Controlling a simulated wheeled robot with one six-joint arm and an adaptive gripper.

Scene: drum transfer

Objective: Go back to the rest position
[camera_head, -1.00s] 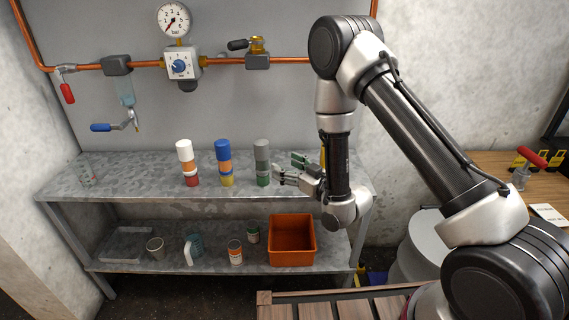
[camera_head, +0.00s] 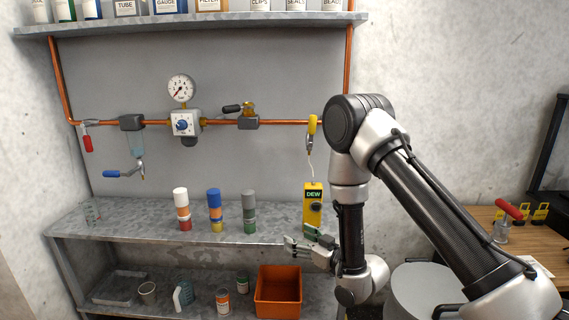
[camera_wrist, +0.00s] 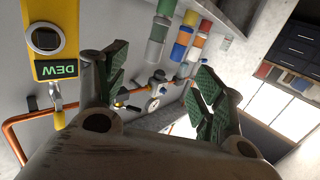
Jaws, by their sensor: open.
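My gripper (camera_head: 308,247) is open and empty. In the head view it hangs over the right end of the metal shelf, pointing left, just below and in front of the yellow DEW meter (camera_head: 313,205). In the wrist view the two green-padded fingers (camera_wrist: 160,95) stand wide apart with nothing between them. The DEW meter also shows at the upper left of the wrist view (camera_wrist: 55,40). Three stacks of coloured cylinders stand upright on the shelf left of my gripper: white-orange-red (camera_head: 182,210), blue-orange-yellow (camera_head: 215,210) and grey-green (camera_head: 249,211).
An orange bin (camera_head: 278,312), mugs and cans are on the lower shelf. A copper pipe (camera_head: 285,122) with a gauge (camera_head: 181,88) and valves runs behind. A wooden table (camera_head: 535,240) is at the right.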

